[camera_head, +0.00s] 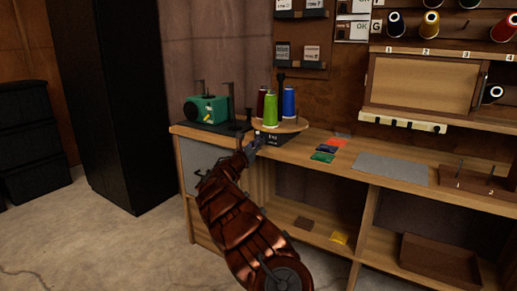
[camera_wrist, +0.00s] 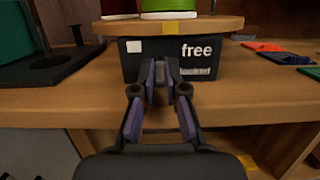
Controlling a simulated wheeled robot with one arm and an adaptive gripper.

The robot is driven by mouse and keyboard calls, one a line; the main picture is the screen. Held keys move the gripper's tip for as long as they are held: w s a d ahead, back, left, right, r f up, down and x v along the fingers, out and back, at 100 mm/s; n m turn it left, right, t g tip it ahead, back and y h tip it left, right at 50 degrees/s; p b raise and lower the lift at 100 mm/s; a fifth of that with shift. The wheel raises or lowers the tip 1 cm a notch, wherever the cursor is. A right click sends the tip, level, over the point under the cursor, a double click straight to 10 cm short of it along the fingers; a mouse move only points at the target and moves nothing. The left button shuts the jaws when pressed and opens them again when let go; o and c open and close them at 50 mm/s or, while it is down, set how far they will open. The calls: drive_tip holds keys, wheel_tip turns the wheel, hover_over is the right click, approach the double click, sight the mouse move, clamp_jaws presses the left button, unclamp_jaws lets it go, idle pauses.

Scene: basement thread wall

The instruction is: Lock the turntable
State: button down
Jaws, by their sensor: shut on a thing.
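The turntable is a round wooden disc (camera_head: 296,126) on a black base (camera_wrist: 133,66) at the left of the workbench. It bears a green spool (camera_head: 270,109), a blue spool (camera_head: 289,102) and a dark red spool (camera_head: 261,101). In the wrist view the base's front reads "free" right of my fingers, and a white patch shows at its left. My gripper (camera_wrist: 166,80) is at the front of the base, under the disc's rim (camera_wrist: 165,27). Its fingers are shut on a small grey knob (camera_wrist: 162,71). My gripper (camera_head: 256,142) looks small in the head view, where the knob cannot be made out.
A green machine (camera_head: 207,109) stands left of the turntable on a dark plate. Coloured packets (camera_head: 323,157) and a grey mat (camera_head: 391,168) lie on the bench to the right.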

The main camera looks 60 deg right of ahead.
drive_tip(key=shift+f, duration=0.15)
idle(0.4)
drive_tip(key=c, duration=1.2)
unclamp_jaws()
drive_tip(key=v, duration=1.2)
drive_tip(key=shift+f, duration=0.1)
